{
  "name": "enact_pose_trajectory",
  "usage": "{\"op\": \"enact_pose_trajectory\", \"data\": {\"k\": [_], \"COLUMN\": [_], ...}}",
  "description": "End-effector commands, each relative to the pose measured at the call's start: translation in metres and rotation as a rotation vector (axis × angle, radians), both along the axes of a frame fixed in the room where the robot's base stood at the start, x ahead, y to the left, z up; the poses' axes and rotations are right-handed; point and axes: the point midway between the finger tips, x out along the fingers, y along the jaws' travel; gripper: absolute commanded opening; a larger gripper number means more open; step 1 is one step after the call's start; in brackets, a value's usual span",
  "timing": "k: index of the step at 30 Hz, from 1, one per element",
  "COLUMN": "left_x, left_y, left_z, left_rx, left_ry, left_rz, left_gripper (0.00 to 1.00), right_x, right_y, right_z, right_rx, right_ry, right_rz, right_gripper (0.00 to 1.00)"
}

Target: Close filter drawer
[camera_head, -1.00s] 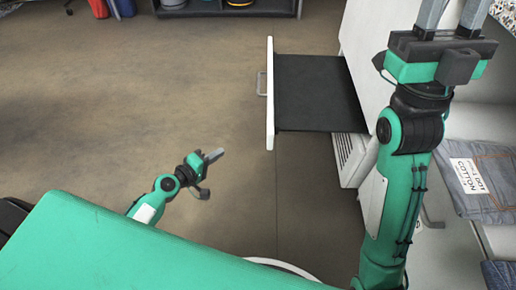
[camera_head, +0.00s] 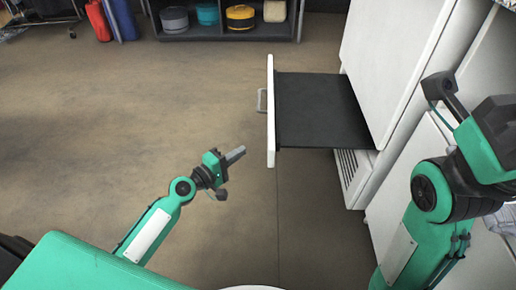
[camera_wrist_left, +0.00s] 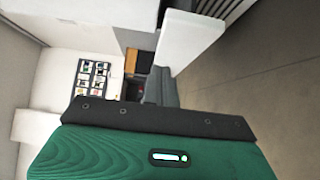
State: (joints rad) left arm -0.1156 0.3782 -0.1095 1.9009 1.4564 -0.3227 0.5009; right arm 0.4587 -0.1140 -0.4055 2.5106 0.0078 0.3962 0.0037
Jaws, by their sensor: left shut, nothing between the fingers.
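The filter drawer (camera_head: 325,112) is pulled out from the white cabinet. It has a dark, empty-looking bed and a white front panel (camera_head: 271,112) with a grey handle (camera_head: 262,101) on its left face. My left gripper (camera_head: 236,155) is shut and empty. It is on the near left side of the front panel, apart from it, its fingers pointing toward the panel. In the left wrist view the white front panel (camera_wrist_left: 190,40) rises ahead of the grey fingers (camera_wrist_left: 163,85).
The white cabinet (camera_head: 395,60) stands to the right, with a vented base (camera_head: 350,172) below the drawer. A dark shelf (camera_head: 230,30) with several round containers is at the back. The floor (camera_head: 110,120) left of the drawer is clear.

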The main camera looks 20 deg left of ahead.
Motion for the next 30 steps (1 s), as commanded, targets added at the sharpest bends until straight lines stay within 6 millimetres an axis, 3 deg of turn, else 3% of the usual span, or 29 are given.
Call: {"op": "enact_pose_trajectory", "data": {"k": [5, 13, 30], "left_x": [0.029, 0.035, 0.038], "left_y": [-0.017, -0.046, -0.053], "left_z": [0.001, 0.0, 0.0], "left_rx": [-0.002, -0.002, 0.0], "left_ry": [-0.002, 0.0, 0.001], "left_rz": [0.0, 0.0, 0.0], "left_gripper": [0.0, 0.0, 0.0], "right_x": [0.0, 0.0, -0.002], "right_y": [0.0, 0.0, 0.0], "right_z": [-0.001, -0.001, 0.002], "right_rx": [0.0, 0.0, 0.002], "right_ry": [-0.001, 0.001, -0.012], "right_rz": [0.0, 0.001, 0.001], "right_gripper": [0.36, 0.36, 0.36]}}
